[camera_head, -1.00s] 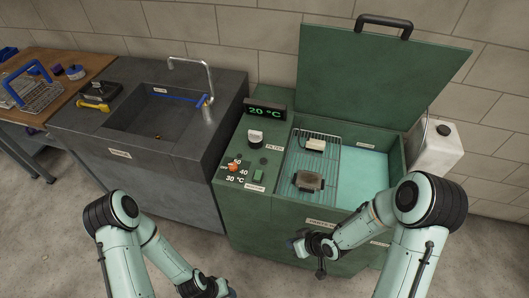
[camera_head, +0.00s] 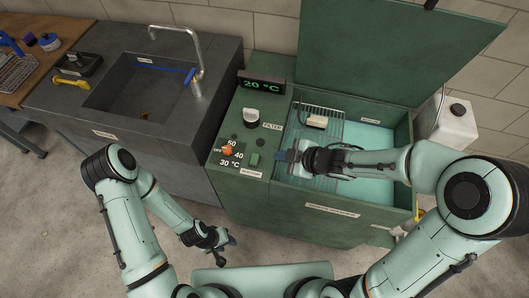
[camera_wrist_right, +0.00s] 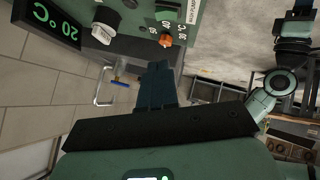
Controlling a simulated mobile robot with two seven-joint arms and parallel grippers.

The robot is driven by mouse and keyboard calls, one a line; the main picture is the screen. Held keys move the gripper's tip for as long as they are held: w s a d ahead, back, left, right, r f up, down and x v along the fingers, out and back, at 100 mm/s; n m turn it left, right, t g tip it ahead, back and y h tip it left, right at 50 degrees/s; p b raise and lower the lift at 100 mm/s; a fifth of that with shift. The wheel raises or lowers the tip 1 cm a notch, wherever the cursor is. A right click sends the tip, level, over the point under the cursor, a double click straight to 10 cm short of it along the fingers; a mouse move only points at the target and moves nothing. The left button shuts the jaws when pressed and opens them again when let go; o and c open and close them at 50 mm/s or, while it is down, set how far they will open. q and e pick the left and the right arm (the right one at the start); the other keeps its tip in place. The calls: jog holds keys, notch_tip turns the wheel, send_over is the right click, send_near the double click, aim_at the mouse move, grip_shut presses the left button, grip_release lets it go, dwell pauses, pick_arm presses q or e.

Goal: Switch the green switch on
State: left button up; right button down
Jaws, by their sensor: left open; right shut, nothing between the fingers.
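The green switch (camera_head: 254,159) is a small raised block on the control panel of the green bath cabinet, right of the orange dial (camera_head: 227,150) and above a white label. My right gripper (camera_head: 284,156) is shut and empty. It is just right of the switch in the head view, above the left part of the bath, apart from the switch as far as I can tell. My left gripper (camera_head: 228,246) is open and empty, low in front of the cabinet.
A white knob (camera_head: 251,115) and a display (camera_head: 262,86) reading 20 °C are on the panel. The lid (camera_head: 375,45) stands open. A pale block (camera_head: 317,121) sits on the rack; the darker block is hidden behind my right gripper. A sink (camera_head: 125,100) is left.

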jog(key=b, duration=0.4)
send_over(257, 154)
jog(key=s+d, duration=0.1)
jog(key=s, duration=0.3)
jog(key=f, duration=0.7)
jog(key=shift+w, duration=0.2)
jog(key=shift+w+d+f, duration=0.15)
jog(key=shift+w+f, duration=0.2)
jog(key=shift+f, duration=0.2)
jog(key=shift+w+d+f, duration=0.15)
jog(key=shift+w+f, duration=0.15)
jog(key=shift+f, duration=0.25)
jog(key=shift+w+d+f, duration=0.1)
jog(key=shift+w+f, duration=0.15)
jog(key=shift+f, duration=0.2)
pick_arm(q)
jog(key=s+f, duration=0.5)
jog(key=f, duration=0.1)
jog(key=shift+g, duration=0.3)
jog(key=shift+r, duration=0.1)
pick_arm(e)
jog(key=shift+f, duration=0.1)
jog(key=shift+w+d+f, duration=0.15)
jog(key=shift+w+f, duration=0.1)
jog(key=shift+s, duration=0.1)
